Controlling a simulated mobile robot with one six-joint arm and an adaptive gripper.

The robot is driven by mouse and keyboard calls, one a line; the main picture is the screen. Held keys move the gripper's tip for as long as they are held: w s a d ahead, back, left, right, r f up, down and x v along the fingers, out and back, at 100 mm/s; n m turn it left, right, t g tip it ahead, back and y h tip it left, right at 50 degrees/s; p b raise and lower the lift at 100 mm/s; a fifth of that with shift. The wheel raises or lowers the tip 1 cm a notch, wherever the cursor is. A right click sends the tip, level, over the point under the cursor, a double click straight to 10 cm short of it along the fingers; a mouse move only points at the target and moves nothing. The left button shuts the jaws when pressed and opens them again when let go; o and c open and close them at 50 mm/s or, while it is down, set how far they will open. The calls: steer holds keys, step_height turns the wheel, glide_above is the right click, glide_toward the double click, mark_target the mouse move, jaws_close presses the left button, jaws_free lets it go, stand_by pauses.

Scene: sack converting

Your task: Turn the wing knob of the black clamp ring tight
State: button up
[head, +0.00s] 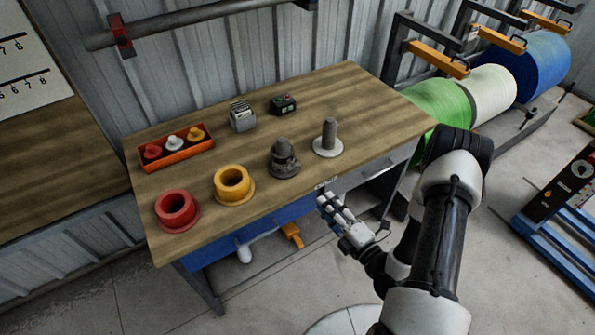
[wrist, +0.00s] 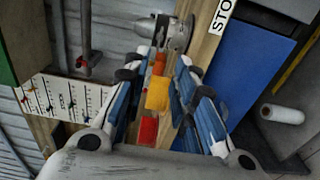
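A dark grey stepped piece (head: 284,158) stands on the bench between the yellow spool and the bare post; it appears to carry the black clamp ring. A grey round piece (wrist: 177,33), likely the same one, shows ahead of the fingers in the wrist view. Its wing knob is too small to make out for sure. My gripper (head: 328,202) is just off the bench's front edge, right of and nearer than the dark piece, apart from it. In the wrist view my gripper (wrist: 164,62) has its fingers spread with nothing held between them.
A yellow spool (head: 232,186) and a red spool (head: 177,210) stand left on the wooden bench (head: 215,160). A grey post on a pale base (head: 328,140) stands to the right. An orange tray (head: 176,158) and two small boxes are behind. The bench's front edge is close to my gripper.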

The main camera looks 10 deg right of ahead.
mark_target(294, 166)
steer(key=b+x, duration=0.3)
steer(key=x, duration=1.2)
steer(key=shift+w+a, duration=0.15)
steer(key=shift+w, duration=0.25)
steer(key=shift+c, duration=0.5)
jaws_close()
